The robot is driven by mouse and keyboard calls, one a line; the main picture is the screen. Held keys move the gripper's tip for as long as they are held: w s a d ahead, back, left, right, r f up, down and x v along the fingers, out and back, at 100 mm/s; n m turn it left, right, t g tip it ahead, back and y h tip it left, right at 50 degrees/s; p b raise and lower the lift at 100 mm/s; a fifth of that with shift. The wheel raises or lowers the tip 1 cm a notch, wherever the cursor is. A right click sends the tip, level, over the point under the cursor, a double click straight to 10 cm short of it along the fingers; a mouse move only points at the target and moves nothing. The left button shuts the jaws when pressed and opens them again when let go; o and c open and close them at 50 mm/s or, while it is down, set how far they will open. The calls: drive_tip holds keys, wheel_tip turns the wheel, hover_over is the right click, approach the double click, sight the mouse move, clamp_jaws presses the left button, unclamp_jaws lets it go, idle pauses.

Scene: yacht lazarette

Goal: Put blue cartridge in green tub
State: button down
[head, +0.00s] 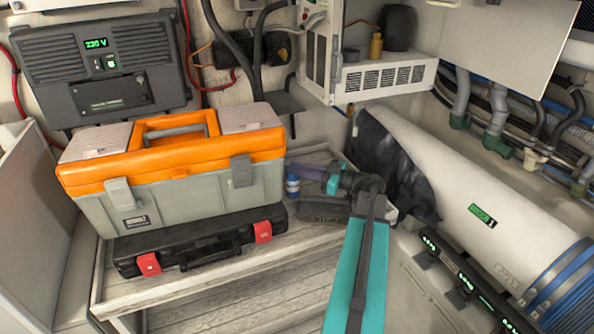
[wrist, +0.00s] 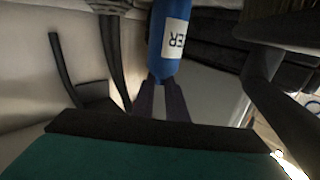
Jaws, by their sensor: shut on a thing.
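The blue cartridge (head: 292,186) has a white band and stands roughly upright just right of the toolbox. In the wrist view the blue cartridge (wrist: 169,62) shows a white label with dark letters. My gripper (head: 298,171) reaches it from the right and is shut on it; the wrist view shows the two dark fingers (wrist: 165,88) meeting its near end. Whether the cartridge touches the surface below is unclear. I cannot make out a green tub in either view.
A grey toolbox (head: 180,188) with an orange lid sits on a black case (head: 200,245) with red latches, close left of the cartridge. A black hose (head: 232,60) hangs behind. A white cylinder (head: 455,190) lies to the right. The slatted boards (head: 235,295) in front are clear.

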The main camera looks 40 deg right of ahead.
drive_tip(key=c, duration=1.8)
unclamp_jaws()
drive_tip(key=shift+o, duration=0.2)
drive_tip(key=shift+r+p, duration=0.2)
drive_tip(key=shift+p, duration=0.15)
drive_tip(key=b+v, duration=0.3)
drive_tip(key=v, duration=0.4)
drive_tip(key=shift+s, duration=0.25)
drive_tip(key=shift+d+f, duration=0.1)
